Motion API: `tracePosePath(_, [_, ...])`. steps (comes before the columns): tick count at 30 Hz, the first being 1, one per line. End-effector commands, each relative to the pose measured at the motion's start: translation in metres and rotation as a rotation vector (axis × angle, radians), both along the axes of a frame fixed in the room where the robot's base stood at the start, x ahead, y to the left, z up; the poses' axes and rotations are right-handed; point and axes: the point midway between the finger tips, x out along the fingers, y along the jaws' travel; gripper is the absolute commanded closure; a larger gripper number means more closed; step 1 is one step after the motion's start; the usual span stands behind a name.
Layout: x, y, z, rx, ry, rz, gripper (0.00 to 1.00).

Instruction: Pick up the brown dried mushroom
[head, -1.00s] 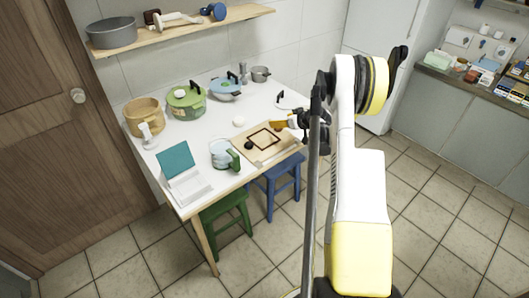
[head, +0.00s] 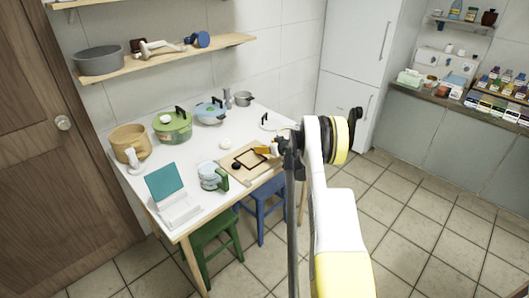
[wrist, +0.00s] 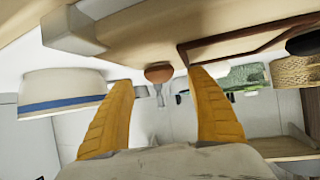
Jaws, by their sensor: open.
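In the wrist view, which shows the scene upside down, a small brown rounded thing, apparently the dried mushroom (wrist: 158,73), rests against the wooden board (wrist: 150,40). It appears between my yellow fingertips (wrist: 158,80), beyond or level with them; I cannot tell the exact depth. My gripper is open, with a clear gap and nothing held. In the head view my gripper (head: 266,150) is low over the right back part of the board (head: 262,174). The mushroom cannot be made out there, likely hidden by the gripper.
A dark square frame (wrist: 215,45) and a black round thing (wrist: 302,45) are on the board. A white vessel with a blue stripe (wrist: 62,92) stands close beside one finger.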

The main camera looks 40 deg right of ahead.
Motion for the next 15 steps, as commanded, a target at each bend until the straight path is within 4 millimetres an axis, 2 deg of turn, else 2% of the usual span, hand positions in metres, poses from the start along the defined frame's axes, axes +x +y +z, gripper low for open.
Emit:
tracePosePath(3, [0.0109,-0.0007,-0.0065,-0.001,0.0,0.0,0.34])
tracePosePath(9, [0.0112,-0.0008,-0.005,-0.001,0.0,0.0,0.36])
tracePosePath(13, [0.011,-0.0008,-0.005,0.0,0.0,0.0,0.76])
tracePosePath(14, [0.0109,-0.0008,-0.005,0.0,0.0,0.0,0.82])
tracePosePath(15, [0.0109,-0.0008,-0.005,0.0,0.0,0.0,0.83])
